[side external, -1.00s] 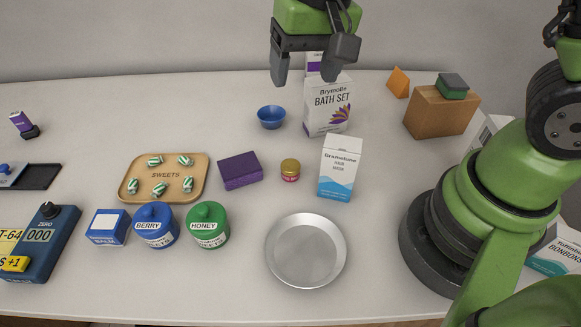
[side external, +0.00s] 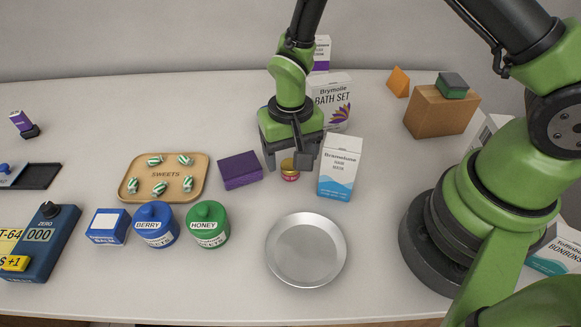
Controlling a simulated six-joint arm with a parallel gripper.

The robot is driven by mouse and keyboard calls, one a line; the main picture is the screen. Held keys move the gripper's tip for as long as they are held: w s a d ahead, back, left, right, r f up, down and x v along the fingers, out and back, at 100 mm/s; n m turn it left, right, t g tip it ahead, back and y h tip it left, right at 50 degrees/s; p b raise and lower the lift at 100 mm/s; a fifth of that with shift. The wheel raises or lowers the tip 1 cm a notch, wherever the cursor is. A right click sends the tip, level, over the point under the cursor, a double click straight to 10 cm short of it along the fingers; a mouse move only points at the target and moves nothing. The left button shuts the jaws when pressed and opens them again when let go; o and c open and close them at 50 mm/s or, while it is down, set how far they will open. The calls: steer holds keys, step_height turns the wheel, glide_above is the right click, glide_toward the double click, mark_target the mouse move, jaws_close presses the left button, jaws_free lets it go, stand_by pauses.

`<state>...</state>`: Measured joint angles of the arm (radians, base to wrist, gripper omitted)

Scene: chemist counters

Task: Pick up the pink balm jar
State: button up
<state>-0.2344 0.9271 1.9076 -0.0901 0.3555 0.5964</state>
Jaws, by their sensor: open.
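The pink balm jar (side external: 290,174) is small, with a gold lid and a pink-red band. It stands upright on the white counter (side external: 384,240), between the purple box (side external: 240,170) and the white and blue hair mask carton (side external: 340,168). My gripper (side external: 287,167) points down over the jar. It is open, with one finger to the left of the jar and the other to its right, over the upper part of the lid. I cannot tell whether a finger touches the jar. The back of the jar is hidden.
The hair mask carton stands close to my right finger. A round metal dish (side external: 306,250) lies in front. The sweets tray (side external: 143,190) is at the left.

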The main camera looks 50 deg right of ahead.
step_height(320, 180, down, 2)
steer(key=shift+f, duration=0.1)
steer(key=c, duration=1)
